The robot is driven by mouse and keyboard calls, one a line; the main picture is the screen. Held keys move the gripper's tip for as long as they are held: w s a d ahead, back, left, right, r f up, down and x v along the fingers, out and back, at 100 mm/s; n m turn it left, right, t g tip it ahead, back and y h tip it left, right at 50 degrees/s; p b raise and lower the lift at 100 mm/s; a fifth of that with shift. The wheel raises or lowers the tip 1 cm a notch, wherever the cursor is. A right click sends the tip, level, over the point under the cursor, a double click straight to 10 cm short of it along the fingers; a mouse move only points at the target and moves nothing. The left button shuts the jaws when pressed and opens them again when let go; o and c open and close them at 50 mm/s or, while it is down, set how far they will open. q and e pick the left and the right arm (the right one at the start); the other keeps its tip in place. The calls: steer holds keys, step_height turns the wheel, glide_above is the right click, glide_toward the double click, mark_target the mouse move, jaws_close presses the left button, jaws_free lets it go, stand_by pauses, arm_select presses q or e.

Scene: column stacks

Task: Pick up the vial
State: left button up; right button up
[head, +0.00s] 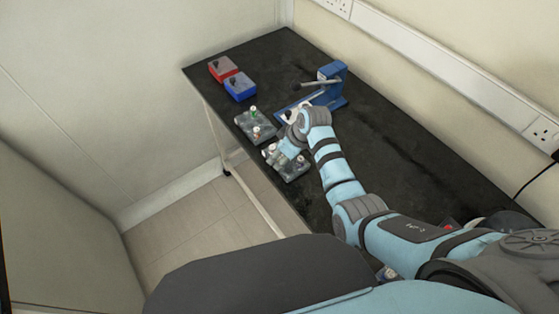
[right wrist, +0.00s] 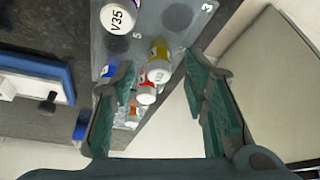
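Several capped vials stand in grey racks on the black table. In the right wrist view a yellow-labelled vial (right wrist: 159,62) and a red-labelled vial (right wrist: 147,91) show between the fingers of my right gripper (right wrist: 158,72), which is open. I cannot tell that either finger touches a vial. A white-capped vial marked V35 (right wrist: 118,16) stands near the top of that view, on the grey rack (right wrist: 185,18). In the head view my right gripper (head: 291,145) is over the nearer rack (head: 292,171) and partly hides it. My left gripper is not in view.
A second rack (head: 248,127) with a green-marked vial stands just beyond. A red box (head: 222,69) and a blue box (head: 240,87) sit at the far left of the table (head: 390,130). A blue lever device (head: 330,85) stands beside my right gripper. Walls close the left and back.

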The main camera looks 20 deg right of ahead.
steer(key=shift+s+r, duration=0.1)
steer(key=shift+s, duration=0.05)
steer(key=shift+c, duration=0.7)
steer(key=c, duration=0.8)
steer(key=shift+o, duration=0.2)
